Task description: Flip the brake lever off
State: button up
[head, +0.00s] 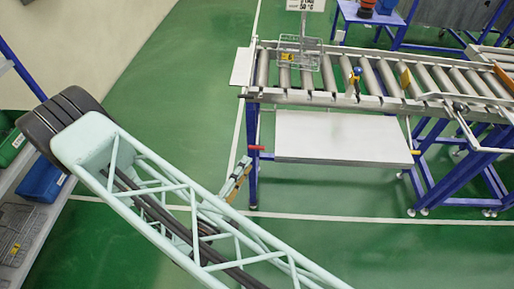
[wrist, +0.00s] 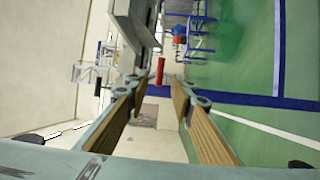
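A small red lever (head: 255,148) sticks out at the left end of the blue-framed roller conveyor (head: 251,180), below the rollers. It also shows in the wrist view (wrist: 160,70), just beyond and between the fingertips. A yellow-orange handle (head: 415,152) is at the lower right of the white panel; I cannot tell for certain which one is the brake lever. My gripper (head: 242,172) is just below and left of the red lever. In the wrist view my gripper (wrist: 161,88) is open and empty, its fingers on either side of the lever's line. Contact with the lever is not visible.
A wire basket (head: 300,53) sits on the rollers. A white panel (head: 335,136) hangs below. Shelving with a blue bin (head: 40,181) is at the left. The green floor around the conveyor is mostly clear.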

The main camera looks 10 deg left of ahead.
aim_at(257, 146)
jog(key=shift+x, duration=4.75)
jog(key=shift+d, duration=0.1)
grip_shut()
